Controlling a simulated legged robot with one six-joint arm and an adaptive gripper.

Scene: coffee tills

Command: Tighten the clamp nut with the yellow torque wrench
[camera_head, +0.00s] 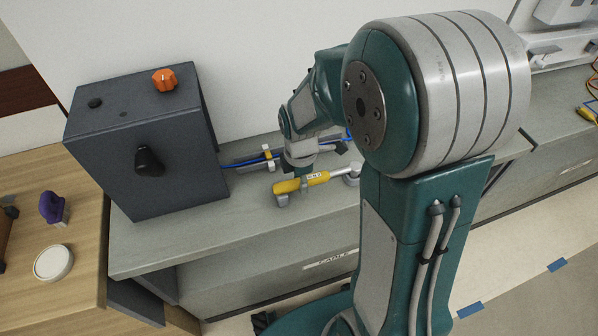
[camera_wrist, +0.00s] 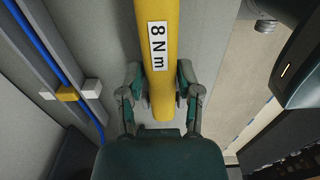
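The yellow torque wrench (camera_head: 302,182) lies along the front part of the grey bench, with a grey support under its left end. Its silver shaft runs right to a round grey part (camera_head: 351,177). In the wrist view its yellow handle (camera_wrist: 161,70) bears the label "8 Nm". My gripper (camera_wrist: 160,82) has one finger on each side of the handle, very close to it. I cannot tell whether both pads press on it. In the head view my gripper (camera_head: 299,170) is just above the handle, partly hidden by my arm. I cannot make out the clamp nut.
A dark grey box (camera_head: 140,150) with an orange knob (camera_head: 164,80) and a black knob stands left. A blue cable (camera_head: 240,162) runs from it through a yellow clip (camera_head: 268,155) behind the wrench. A wooden table (camera_head: 75,210) holds a purple-handled item and white lid.

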